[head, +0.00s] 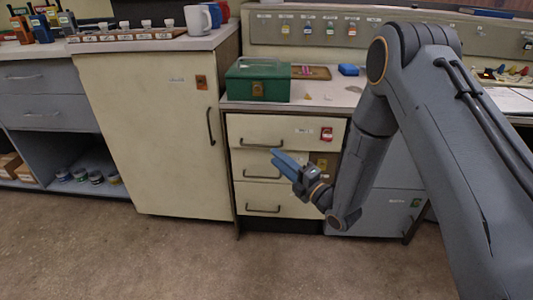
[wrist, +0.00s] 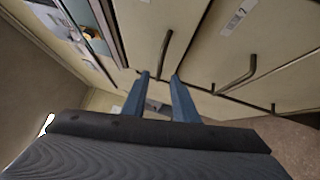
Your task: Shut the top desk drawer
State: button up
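The top desk drawer (head: 280,125) is cream, with a dark bar handle, a white label and a red tag. It sits just under the desktop and looks to stand out a little past the drawers below; how far is hard to tell. Its handle also shows in the wrist view (wrist: 163,55). My gripper (head: 274,157) is in front of the drawer stack, near the lower edge of the top drawer. In the wrist view its two blue fingers (wrist: 158,85) are apart with nothing held between them, close to the handle. I cannot tell whether they touch it.
Two lower drawers (head: 262,197) sit below, with their own handles. A green box (head: 258,80) stands on the desktop above. A tall cream cabinet (head: 155,140) is at the left. The floor (head: 170,260) in front is clear.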

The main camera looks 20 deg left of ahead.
aim_at(266, 149)
jog(key=x, duration=0.6)
jog(key=shift+w+a+b, duration=0.2)
jog(key=shift+a+b, duration=0.1)
jog(key=shift+b, duration=0.1)
grip_shut()
dwell(1.0)
